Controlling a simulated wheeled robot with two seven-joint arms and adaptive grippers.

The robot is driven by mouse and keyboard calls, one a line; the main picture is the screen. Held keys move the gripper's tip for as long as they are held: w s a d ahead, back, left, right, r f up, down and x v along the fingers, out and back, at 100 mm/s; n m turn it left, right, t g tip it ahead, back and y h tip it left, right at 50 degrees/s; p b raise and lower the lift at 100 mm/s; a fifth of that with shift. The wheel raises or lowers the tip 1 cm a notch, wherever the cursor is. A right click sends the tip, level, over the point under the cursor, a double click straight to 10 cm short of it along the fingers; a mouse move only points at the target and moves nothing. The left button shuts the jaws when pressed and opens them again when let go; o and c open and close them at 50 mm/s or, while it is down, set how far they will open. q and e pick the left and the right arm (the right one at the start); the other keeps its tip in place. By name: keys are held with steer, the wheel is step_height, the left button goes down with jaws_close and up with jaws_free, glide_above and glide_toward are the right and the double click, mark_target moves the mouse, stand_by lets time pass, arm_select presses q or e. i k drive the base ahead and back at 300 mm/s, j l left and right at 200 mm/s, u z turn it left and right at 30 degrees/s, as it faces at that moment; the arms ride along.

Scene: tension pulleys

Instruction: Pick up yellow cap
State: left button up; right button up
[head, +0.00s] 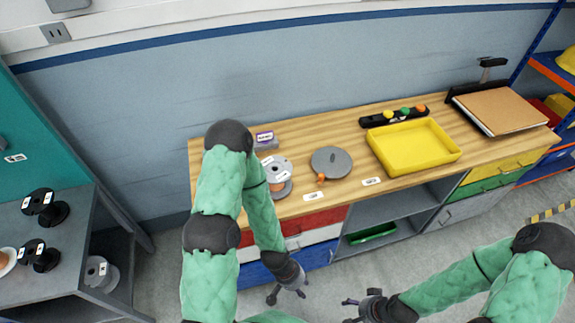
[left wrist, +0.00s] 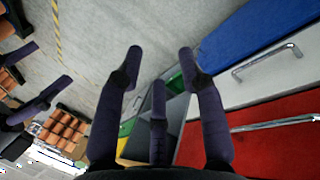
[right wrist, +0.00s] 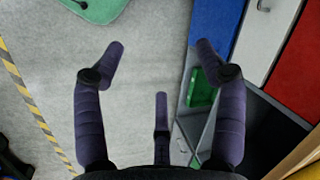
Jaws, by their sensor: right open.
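The yellow cap (head: 388,115) is small and round. It sits at the left end of a black holder (head: 396,119) on the wooden workbench, beside a green cap (head: 405,111) and an orange cap (head: 421,108). My left gripper (head: 286,297) hangs in front of the bench's drawers, below the bench top and well apart from the cap. Its fingers are spread and empty in the left wrist view (left wrist: 160,65). My right gripper (head: 349,310) is in front of the bench over the floor; it is open and empty in the right wrist view (right wrist: 160,60). Neither wrist view shows the cap.
A yellow tray (head: 446,164) stands just in front of the holder. A grey disc (head: 331,161), a spool (head: 278,169) and a small orange part (head: 321,178) lie to the left. A brown board (head: 500,109) lies to the right. The bench's front edge lies between my grippers and these things.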

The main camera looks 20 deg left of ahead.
mark_target(387, 114)
steer(key=i+l+u, duration=0.1)
steer(key=l, duration=0.3)
steer(key=i+l+u, duration=0.1)
steer(key=l, duration=0.35)
steer(key=i+l+u, duration=0.1)
steer(key=i+l, duration=0.15)
steer(key=l, duration=0.15)
steer(key=i+l+u, duration=0.1)
steer(key=l, duration=0.35)
